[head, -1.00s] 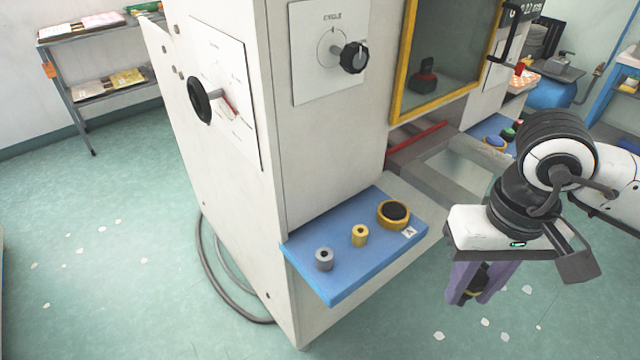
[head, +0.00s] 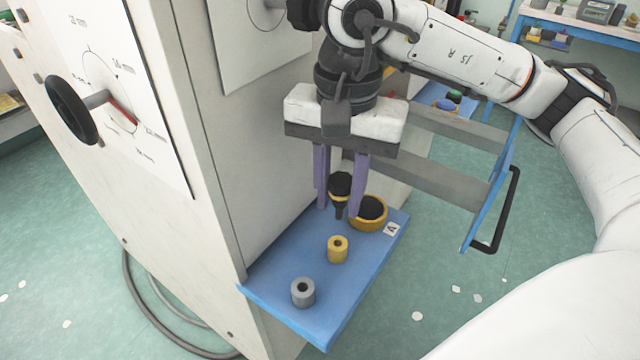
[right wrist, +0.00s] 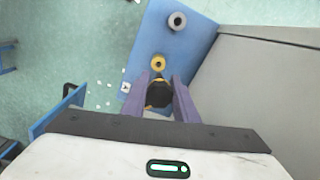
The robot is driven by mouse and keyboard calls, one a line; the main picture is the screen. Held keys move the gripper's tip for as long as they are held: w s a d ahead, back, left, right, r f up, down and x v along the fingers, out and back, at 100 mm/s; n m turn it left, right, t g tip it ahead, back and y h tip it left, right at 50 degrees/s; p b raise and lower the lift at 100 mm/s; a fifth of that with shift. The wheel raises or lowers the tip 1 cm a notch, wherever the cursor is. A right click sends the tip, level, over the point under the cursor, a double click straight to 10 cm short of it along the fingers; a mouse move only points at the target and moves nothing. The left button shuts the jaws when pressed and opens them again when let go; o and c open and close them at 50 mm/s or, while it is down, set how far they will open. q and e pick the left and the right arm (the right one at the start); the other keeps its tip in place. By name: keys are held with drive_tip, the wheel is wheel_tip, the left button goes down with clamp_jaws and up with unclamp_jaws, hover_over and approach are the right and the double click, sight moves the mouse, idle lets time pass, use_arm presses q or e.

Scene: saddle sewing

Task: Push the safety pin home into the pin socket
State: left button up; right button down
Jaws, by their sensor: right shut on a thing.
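The safety pin (head: 340,186), with a black head, yellow collar and dark downward tip, is held between the purple fingers of my right gripper (head: 341,207). It hangs upright above the blue shelf. The right wrist view shows its black head (right wrist: 159,95) between the fingers (right wrist: 161,78). A yellow holed cylinder (head: 337,250) and a grey holed cylinder (head: 303,292) stand on the shelf, in front of the pin; which is the pin socket I cannot tell for sure. The pin tip appears apart from both. My left gripper is out of view.
The blue shelf (head: 268,283) juts from the white machine cabinet (head: 225,190). A yellow ring with a black centre (head: 368,212) sits beside the pin, by a label A (head: 391,229). A blue panel with a black handle (head: 497,210) stands out on the right. A dial knob (head: 72,110) projects left.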

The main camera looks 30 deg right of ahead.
sight(339, 208)
drive_tip(key=shift+r, duration=0.1)
drive_tip(key=shift+s, duration=0.15)
drive_tip(key=shift+f+b, duration=0.95)
drive_tip(key=shift+b, duration=0.05)
drive_tip(key=shift+f+b, duration=0.8)
drive_tip(key=shift+b, duration=0.05)
drive_tip(key=shift+f+b, duration=0.8)
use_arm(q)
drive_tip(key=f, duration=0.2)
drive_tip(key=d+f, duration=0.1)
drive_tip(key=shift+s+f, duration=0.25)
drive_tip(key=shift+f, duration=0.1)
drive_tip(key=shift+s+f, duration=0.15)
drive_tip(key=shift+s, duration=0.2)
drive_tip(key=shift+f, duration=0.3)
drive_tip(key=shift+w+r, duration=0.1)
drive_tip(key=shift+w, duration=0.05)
